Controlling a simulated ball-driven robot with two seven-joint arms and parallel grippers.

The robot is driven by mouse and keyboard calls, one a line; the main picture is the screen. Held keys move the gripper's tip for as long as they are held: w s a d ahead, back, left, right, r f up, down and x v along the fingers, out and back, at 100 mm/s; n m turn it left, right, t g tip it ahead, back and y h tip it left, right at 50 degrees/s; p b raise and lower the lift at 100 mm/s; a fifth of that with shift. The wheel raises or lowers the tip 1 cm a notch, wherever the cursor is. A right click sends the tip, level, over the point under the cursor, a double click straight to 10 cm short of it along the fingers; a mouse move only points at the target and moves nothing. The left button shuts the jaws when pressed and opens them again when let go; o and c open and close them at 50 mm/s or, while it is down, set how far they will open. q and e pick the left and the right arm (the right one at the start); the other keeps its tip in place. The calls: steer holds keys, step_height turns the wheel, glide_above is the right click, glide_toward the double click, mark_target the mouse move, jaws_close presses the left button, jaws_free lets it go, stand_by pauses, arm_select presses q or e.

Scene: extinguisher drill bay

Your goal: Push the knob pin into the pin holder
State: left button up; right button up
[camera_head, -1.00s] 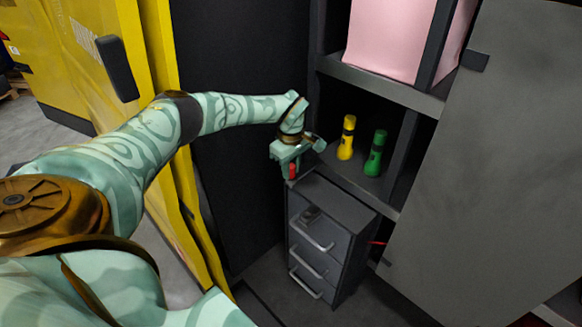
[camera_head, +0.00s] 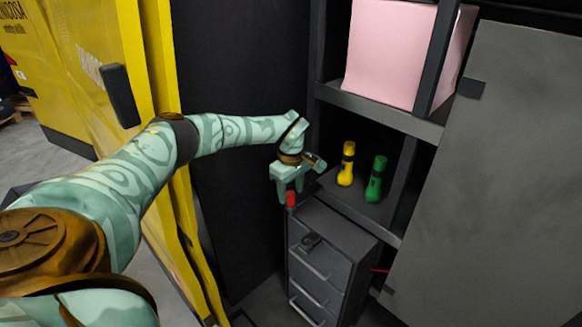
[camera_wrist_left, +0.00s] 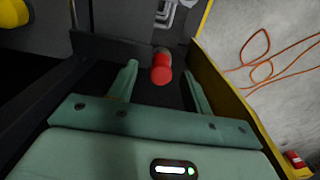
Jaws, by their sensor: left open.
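The red knob pin (camera_head: 291,199) stands at the back left corner of the grey drawer cabinet. It also shows in the left wrist view as a red round-ended cylinder (camera_wrist_left: 161,70) with a greyish part behind it. My left gripper (camera_head: 289,195) is just above the knob, fingers pointing down. In the left wrist view its two fingers (camera_wrist_left: 160,82) are spread apart, with the red knob between them and a gap on both sides. I cannot make out the pin holder clearly; the knob's lower end is hidden. My right gripper is not in view.
A yellow torch (camera_head: 346,165) and a green torch (camera_head: 376,180) stand on the shelf to the right. A yellow panel (camera_head: 150,60) is left, a grey door (camera_head: 490,180) right.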

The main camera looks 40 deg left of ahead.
arm_select(q)
step_height(320, 180, up, 14)
steer(key=b, duration=0.1)
steer(key=shift+d, duration=0.1)
